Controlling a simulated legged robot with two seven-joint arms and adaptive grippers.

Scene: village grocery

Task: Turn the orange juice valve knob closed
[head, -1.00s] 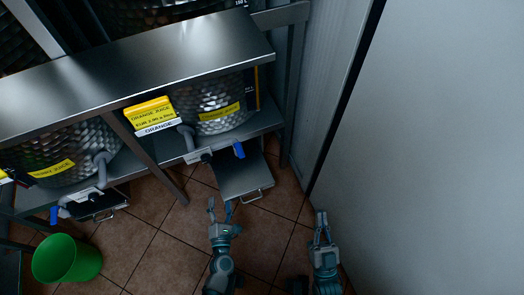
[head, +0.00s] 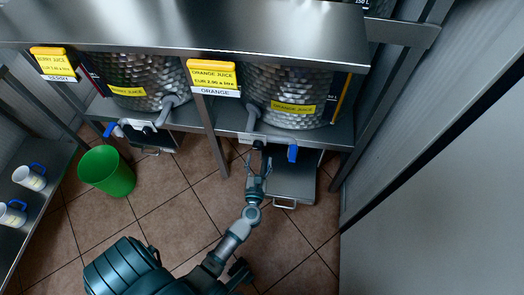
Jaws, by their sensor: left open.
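The orange juice tank (head: 282,97) is a dimpled metal drum with a yellow label, under the steel counter. A grey pipe bends down from it to a valve with a blue knob (head: 292,153) at the shelf's front edge. My left gripper (head: 258,166) is open and empty, just left of the blue knob and near the dark valve part (head: 258,145). I see no contact with the knob. My right gripper is not in view.
A steel drip tray (head: 292,182) with a handle sits below the valve. A berry juice tank (head: 140,80) with its own blue knob (head: 109,129) is further left. A green bin (head: 107,172) and white mugs (head: 28,178) are at left. A wall panel (head: 450,190) closes the right side.

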